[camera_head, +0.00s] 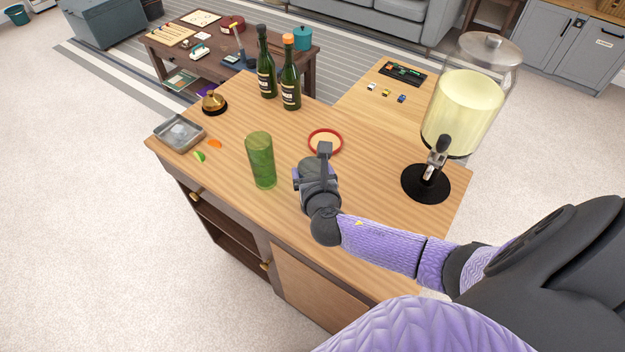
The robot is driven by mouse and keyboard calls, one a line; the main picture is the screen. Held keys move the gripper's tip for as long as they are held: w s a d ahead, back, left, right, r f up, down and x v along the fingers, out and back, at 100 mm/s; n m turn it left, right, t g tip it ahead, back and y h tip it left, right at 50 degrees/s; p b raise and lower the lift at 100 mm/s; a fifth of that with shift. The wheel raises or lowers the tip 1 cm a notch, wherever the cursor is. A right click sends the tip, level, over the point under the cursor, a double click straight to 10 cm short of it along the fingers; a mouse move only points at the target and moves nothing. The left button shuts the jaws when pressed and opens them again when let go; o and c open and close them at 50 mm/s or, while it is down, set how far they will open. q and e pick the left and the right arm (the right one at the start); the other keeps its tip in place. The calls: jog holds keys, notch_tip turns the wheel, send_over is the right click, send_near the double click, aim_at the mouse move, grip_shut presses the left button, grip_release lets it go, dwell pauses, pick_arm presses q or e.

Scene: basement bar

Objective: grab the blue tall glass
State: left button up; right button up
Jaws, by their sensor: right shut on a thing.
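My right gripper (322,152) is low over the wooden bar counter (370,225), just in front of a red-rimmed round piece. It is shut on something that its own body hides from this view. I cannot make out a blue tall glass anywhere. A tall green glass (261,160) stands upright on the counter to the left of my right gripper, apart from it. My left gripper is not in view.
A drink dispenser (463,105) stands at the right. Two dark bottles (290,88) stand at the back, near a brass bell (214,102). A metal tray (179,134) is at the left corner, near green and orange slices. The red-rimmed round piece (325,131) lies behind my gripper.

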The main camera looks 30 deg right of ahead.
grip_shut()
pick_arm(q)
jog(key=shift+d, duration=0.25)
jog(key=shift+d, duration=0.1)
